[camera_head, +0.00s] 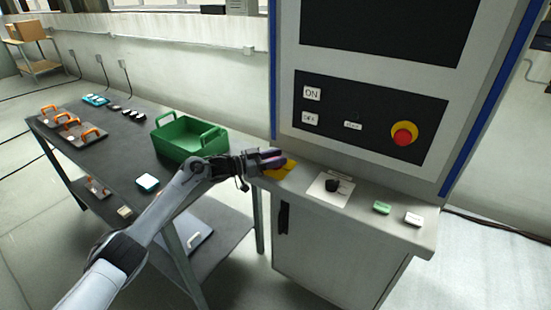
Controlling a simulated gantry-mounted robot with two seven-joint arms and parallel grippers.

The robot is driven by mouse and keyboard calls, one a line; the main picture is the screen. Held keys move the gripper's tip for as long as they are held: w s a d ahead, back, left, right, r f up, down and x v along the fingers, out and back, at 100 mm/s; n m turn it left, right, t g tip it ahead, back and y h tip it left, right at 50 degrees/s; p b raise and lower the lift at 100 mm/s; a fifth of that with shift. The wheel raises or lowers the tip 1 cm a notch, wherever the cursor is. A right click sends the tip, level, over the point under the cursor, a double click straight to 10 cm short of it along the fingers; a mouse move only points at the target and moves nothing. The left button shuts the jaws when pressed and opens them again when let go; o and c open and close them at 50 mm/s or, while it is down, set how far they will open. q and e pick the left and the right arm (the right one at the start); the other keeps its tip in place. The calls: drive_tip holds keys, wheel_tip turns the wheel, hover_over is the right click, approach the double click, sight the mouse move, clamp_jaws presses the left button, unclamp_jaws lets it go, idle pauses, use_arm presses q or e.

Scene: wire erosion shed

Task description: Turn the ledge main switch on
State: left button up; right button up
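The ledge main switch (332,185) is a black rotary knob on a white plate (320,194), set on the grey ledge of the machine cabinet. Small lettering on the plate is too small to read. My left gripper (281,159) is over the left end of the ledge, to the left of the knob and apart from it. Its dark and purple fingers are small here, and I cannot tell whether they are open or shut. A yellow object (284,170) shows just under the fingers; whether they touch it is unclear. My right gripper is out of view.
A green block (382,207) and a white block (413,219) sit on the ledge to the right. Above is a black panel with ON and OFF labels and a red emergency button (403,136). A dark table (110,160) with a green bin (183,148) stands at left.

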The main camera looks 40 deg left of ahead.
use_arm(q)
drive_tip(key=shift+s, duration=0.1)
drive_tip(key=p+v, duration=0.1)
drive_tip(key=v, duration=0.9)
drive_tip(key=shift+s+a+p, duration=0.25)
drive_tip(key=shift+p, duration=0.15)
